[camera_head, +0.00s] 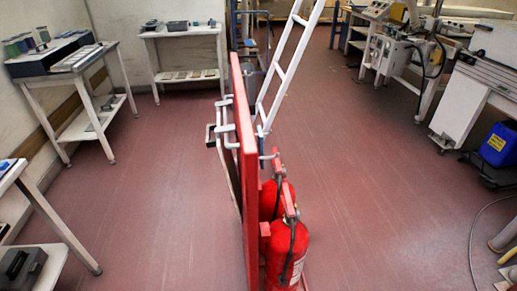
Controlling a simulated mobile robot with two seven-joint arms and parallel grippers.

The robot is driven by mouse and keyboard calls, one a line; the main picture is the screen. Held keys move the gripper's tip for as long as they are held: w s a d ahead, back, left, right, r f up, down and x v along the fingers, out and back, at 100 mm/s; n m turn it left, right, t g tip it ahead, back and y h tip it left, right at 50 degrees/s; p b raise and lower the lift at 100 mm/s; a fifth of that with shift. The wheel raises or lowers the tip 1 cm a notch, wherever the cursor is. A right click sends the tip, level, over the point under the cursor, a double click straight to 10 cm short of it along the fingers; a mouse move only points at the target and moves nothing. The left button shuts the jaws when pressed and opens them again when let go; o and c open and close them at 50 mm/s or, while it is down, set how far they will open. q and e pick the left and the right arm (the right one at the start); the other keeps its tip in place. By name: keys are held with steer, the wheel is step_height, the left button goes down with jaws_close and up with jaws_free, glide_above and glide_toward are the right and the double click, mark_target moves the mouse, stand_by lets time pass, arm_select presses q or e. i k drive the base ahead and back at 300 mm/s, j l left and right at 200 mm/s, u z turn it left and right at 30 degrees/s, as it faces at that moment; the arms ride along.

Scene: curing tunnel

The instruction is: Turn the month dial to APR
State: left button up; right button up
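No month dial can be made out in the head view, and no APR marking is readable. Neither of my grippers is in the picture. A red upright panel (244,150) stands edge-on in the middle, so its faces are hardly visible. Pale bent handles or brackets (223,128) stick out from its left side.
Red fire extinguishers (287,252) stand right of the panel, with a white ladder (286,65) behind. Tables (75,62) line the left and a white-topped table (182,32) the back. Machines (405,52) and a blue canister (499,144) are right. Floor is open both sides.

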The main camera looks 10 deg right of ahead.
mark_target(251, 108)
steer(key=i+l+u, duration=0.1)
steer(key=l, duration=0.35)
steer(key=i+l+u, duration=0.15)
steer(key=l, duration=0.35)
steer(key=l+u, duration=0.1)
steer(key=l, duration=0.4)
